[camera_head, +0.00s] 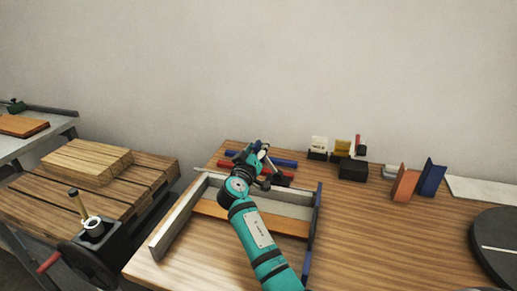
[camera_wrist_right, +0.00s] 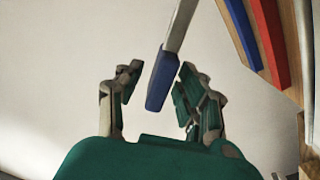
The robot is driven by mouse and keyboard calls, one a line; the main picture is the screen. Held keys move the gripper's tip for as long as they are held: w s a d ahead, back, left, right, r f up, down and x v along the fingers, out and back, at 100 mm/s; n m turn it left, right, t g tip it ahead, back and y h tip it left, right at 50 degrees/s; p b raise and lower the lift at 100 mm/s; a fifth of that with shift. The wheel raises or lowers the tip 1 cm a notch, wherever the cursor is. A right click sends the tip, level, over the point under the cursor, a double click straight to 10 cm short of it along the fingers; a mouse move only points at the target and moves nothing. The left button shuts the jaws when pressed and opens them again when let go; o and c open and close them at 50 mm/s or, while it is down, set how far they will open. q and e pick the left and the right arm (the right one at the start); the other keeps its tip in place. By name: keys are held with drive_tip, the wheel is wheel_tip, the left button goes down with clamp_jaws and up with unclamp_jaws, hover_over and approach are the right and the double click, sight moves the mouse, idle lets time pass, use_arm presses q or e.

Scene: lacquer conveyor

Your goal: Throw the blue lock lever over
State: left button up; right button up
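The blue lock lever (camera_wrist_right: 160,80) shows in the right wrist view as a blue grip on a pale metal shaft that runs up out of the picture. My right gripper (camera_wrist_right: 161,70) is open, with one finger on each side of the blue grip. The grip looks nearer the right finger, and I cannot tell whether they touch. In the head view my right gripper (camera_head: 259,157) is over the far side of the tray-like frame (camera_head: 317,210), and my arm hides most of the lever there. My left gripper is not in view.
Blue and red bars (camera_head: 228,164) lie behind the frame on the wooden table (camera_head: 385,245). Several small blocks stand at the back, with orange (camera_head: 404,184) and blue (camera_head: 432,179) upright plates. A dark disc (camera_head: 495,240) is at right. A slatted bench (camera_head: 40,205) stands left.

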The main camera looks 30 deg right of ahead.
drive_tip(key=v, duration=1.1)
drive_tip(key=shift+a, duration=0.3)
drive_tip(key=shift+s, duration=0.15)
